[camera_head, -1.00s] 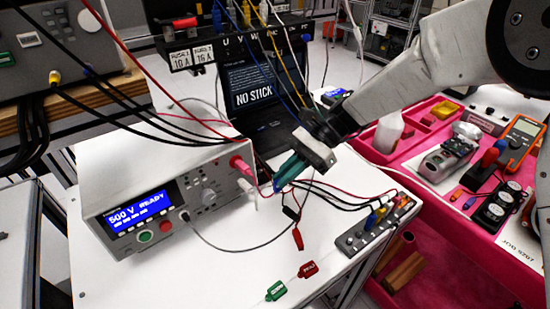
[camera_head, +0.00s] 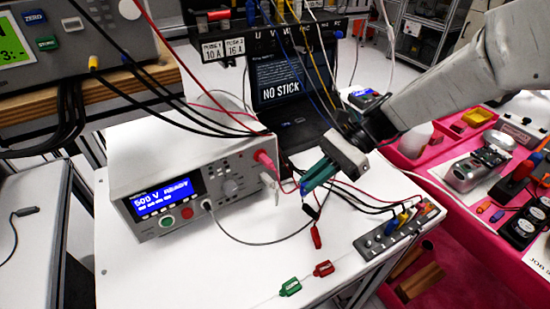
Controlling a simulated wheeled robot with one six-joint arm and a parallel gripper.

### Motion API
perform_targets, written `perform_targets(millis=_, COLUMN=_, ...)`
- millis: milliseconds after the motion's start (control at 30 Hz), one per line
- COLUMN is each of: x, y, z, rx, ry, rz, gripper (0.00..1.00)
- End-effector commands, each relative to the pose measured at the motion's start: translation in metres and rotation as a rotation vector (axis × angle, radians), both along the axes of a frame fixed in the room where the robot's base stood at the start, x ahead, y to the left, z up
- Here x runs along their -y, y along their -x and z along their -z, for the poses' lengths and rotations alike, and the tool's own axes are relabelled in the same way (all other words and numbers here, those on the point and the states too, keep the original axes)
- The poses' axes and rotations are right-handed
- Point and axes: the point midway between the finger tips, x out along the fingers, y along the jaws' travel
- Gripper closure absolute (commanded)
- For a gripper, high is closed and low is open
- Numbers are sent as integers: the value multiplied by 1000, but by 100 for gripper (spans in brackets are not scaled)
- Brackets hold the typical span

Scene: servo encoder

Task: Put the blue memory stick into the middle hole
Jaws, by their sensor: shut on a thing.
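My gripper (camera_head: 312,178) hangs above the white cart top, in front of the laptop and right of the white tester. Its teal fingers point down and to the left. They are shut on the small blue memory stick (camera_head: 306,188), of which only a bit shows at the fingertips. The laptop (camera_head: 290,75) has "NO STICK" on its screen. My gripper and the cables hide part of its keyboard side. I cannot tell which opening is the middle hole. A grey strip (camera_head: 376,246) with holes and coloured plugs lies at the cart's right edge.
The white tester (camera_head: 190,200) reads "500 V READY". Red and black leads hang close around my gripper. A red clip (camera_head: 323,268) and a green clip (camera_head: 290,287) lie at the front. A pink tray bench (camera_head: 450,195) stands at the right.

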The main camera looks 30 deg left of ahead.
Motion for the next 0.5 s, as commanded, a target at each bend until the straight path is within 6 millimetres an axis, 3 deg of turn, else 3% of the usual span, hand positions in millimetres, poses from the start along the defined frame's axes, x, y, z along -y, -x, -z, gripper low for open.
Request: perform_targets(millis=500, x=-94, y=-71, z=2, rx=1, ry=-2, rz=-2, gripper=100)
